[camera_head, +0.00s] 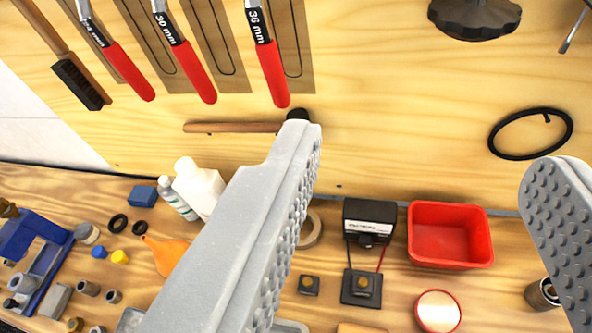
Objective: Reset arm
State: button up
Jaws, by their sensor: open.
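My gripper (432,190) shows as two grey fingers with studded inner pads, one left of centre and one at the right edge. The fingers are wide apart and nothing is between them in their grip. They appear in front of a wooden board and a workbench. The left finger hides part of the bench behind it. My arm itself does not show.
Red-handled wrenches (272,75) hang on the board, with a brush (80,82) and a black ring (530,134). The bench holds a red bin (449,236), a black box (369,220), white bottles (198,187), an orange funnel (166,253) and a blue vise (36,255).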

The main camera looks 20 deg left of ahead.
jog(key=shift+s+d+r+n+t, duration=0.1)
jog(key=shift+s+r+n+t, duration=0.35)
jog(key=shift+s+r, duration=0.65)
jog(key=shift+w, duration=0.1)
jog(key=shift+d, duration=0.1)
